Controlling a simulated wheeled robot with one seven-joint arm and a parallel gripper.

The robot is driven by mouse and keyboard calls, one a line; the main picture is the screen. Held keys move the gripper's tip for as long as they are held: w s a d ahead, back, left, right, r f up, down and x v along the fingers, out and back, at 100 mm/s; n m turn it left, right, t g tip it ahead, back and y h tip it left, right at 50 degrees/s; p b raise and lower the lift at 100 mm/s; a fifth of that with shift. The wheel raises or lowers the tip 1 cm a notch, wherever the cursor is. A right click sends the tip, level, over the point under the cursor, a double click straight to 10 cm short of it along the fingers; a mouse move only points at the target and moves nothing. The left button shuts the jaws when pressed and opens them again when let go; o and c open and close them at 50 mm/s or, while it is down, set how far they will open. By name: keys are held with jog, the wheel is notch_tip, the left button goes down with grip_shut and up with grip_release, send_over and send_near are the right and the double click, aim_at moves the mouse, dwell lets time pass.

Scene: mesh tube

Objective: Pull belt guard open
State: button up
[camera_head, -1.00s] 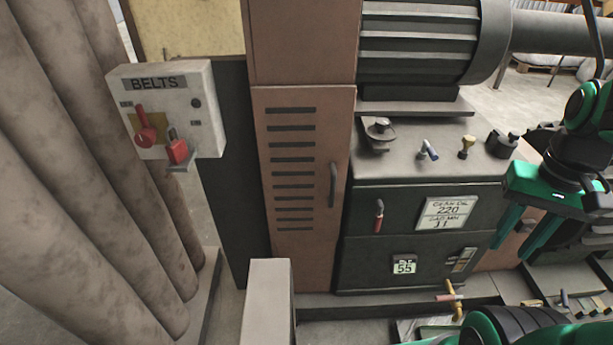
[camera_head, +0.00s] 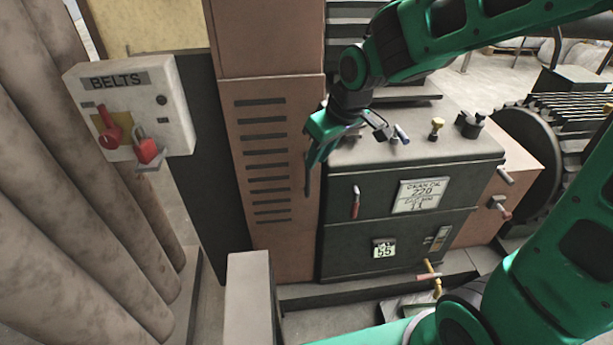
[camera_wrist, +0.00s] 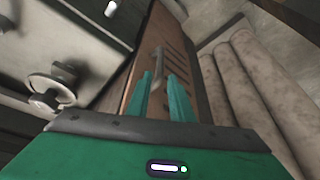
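The belt guard (camera_head: 268,240) is a tall brown louvred door in the middle of the head view. It looks shut. It also shows in the wrist view (camera_wrist: 141,62). Its upright grey handle (camera_wrist: 158,66) shows in the wrist view just beyond my fingertips, in line with the gap between them. My gripper (camera_head: 311,172) is in front of the door's right edge in the head view and hides most of the handle. In the wrist view my gripper (camera_wrist: 163,78) has its two green fingers apart with nothing between them. I cannot tell whether they touch the handle.
A grey BELTS switch box (camera_head: 130,110) with a red lever and red padlock hangs at left. Thick tubes (camera_head: 75,200) stand beside it. A dark cabinet (camera_head: 400,215) is right of the door. A grey post (camera_head: 249,300) stands low in front. A valve wheel (camera_wrist: 52,88) shows in the wrist view.

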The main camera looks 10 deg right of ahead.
aim_at(310, 172)
jog(key=x, duration=0.9)
jog(key=shift+f, duration=0.35)
grip_shut()
